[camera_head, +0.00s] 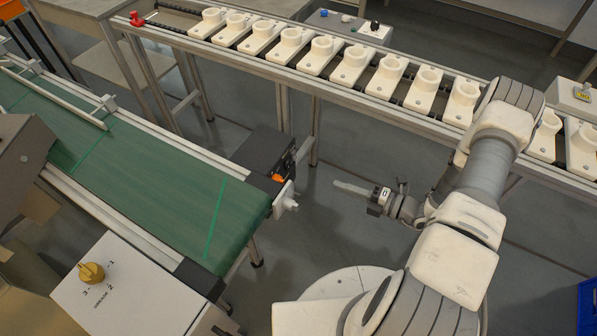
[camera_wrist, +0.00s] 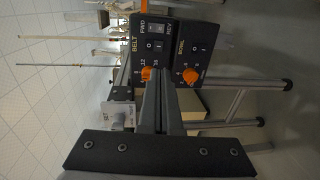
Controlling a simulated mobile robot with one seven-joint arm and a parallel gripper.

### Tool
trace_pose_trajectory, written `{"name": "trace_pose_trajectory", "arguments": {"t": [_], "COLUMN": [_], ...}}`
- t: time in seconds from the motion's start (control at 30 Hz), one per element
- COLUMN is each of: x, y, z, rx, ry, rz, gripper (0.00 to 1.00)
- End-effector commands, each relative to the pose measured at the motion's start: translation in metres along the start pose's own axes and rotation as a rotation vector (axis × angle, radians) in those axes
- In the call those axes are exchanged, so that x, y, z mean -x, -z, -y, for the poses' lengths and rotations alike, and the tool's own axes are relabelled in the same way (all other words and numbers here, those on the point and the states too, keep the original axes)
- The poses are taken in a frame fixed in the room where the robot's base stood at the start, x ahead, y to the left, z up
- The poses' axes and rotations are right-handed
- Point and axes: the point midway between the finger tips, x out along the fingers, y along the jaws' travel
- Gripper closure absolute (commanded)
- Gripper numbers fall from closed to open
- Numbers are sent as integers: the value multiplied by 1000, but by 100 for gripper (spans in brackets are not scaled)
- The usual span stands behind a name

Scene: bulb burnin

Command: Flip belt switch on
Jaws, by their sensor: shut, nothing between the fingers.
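The black control box (camera_head: 268,152) is mounted at the end of the green conveyor belt (camera_head: 150,165). In the wrist view its panel appears sideways. The section labelled BELT holds a switch marked O and I (camera_wrist: 155,45), a FWD/REV switch (camera_wrist: 156,28) and an orange knob (camera_wrist: 147,73). Which way the belt switch is set is too small to tell. My gripper (camera_head: 340,186) is shut and empty, pointing left toward the box with a gap between. In the wrist view its fingertips (camera_wrist: 157,72) overlap the panel's lower edge beside the orange knob.
A second panel section has its own O/I switch (camera_wrist: 197,48) and orange knob (camera_wrist: 190,76). A rail with white holders (camera_head: 320,55) runs behind my arm. A white box with a yellow knob (camera_head: 92,272) stands at lower left. Open floor lies below my gripper.

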Motion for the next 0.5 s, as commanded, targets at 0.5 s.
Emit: {"name": "trace_pose_trajectory", "arguments": {"t": [0.5], "x": [-11], "y": [0], "z": [2], "rx": [-4], "ry": [-1], "rz": [2], "gripper": [100]}}
